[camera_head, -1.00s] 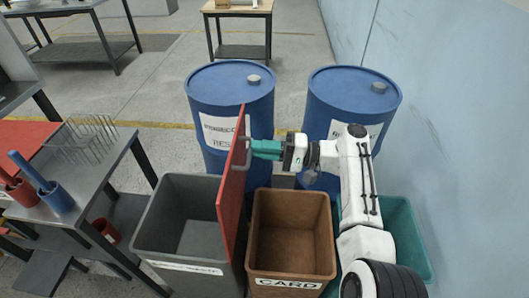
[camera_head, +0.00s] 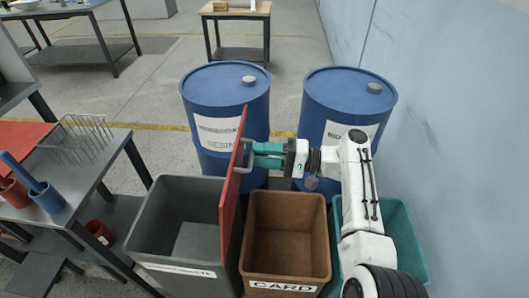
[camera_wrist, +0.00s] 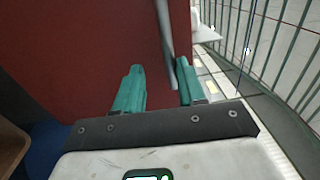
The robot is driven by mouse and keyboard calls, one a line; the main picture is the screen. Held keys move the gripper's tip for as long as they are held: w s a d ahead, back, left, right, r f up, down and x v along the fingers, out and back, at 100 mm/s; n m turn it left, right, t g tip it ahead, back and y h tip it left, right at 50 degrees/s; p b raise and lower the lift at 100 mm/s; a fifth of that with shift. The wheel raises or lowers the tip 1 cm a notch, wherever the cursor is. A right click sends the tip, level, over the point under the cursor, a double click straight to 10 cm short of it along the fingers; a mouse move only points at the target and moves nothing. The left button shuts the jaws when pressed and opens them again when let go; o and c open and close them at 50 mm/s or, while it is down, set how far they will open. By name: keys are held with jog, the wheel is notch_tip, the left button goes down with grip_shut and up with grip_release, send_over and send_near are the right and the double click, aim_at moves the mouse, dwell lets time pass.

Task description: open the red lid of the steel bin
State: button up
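The red lid (camera_head: 231,190) stands upright, edge-on, along the right side of the grey bin (camera_head: 170,270), whose top is uncovered. In the wrist view the lid's red face (camera_wrist: 80,50) fills much of the left and centre. A grey metal handle (camera_wrist: 166,45) runs up from between my fingertips. My gripper (camera_head: 256,154) is at the lid's right side, by the handle. Its teal fingers are apart in the wrist view (camera_wrist: 158,82), one on each side of the handle's lower end, with gaps visible. I cannot tell whether either finger touches it.
A brown CARD bin (camera_head: 285,240) stands right of the grey bin, and a green bin (camera_head: 405,240) beyond it under my arm. Two blue drums (camera_head: 225,95) stand behind. A table with a wire rack (camera_head: 75,140) is at left. A pale blue wall (camera_head: 460,130) closes the right.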

jog(key=shift+r, duration=0.15)
jog(key=d+b, duration=0.1)
jog(key=d, duration=0.9)
jog(key=shift+d+f, duration=0.35)
jog(key=s+d+f+h+p, duration=0.1)
jog(key=s+d+f+h, duration=0.45)
jog(key=s+f, duration=0.4)
jog(key=s+d+f+h, duration=0.55)
jog(key=s+f, duration=0.35)
jog(key=f, duration=0.2)
jog(key=s+d+r+h, duration=0.1)
jog(key=s+d+h, duration=0.1)
jog(key=s, duration=0.5)
jog(key=s+d+r+h+p, duration=0.1)
jog(key=s+d+r+h, duration=0.1)
jog(key=s+d, duration=0.3)
jog(key=s+d+r+t+h, duration=0.1)
jog(key=s+d+r+h, duration=0.1)
jog(key=s, duration=0.9)
jog(key=shift+d+h+p, duration=0.35)
jog(key=shift+d+h, duration=0.3)
jog(key=shift+h, duration=0.25)
jog(key=shift+w+a, duration=0.1)
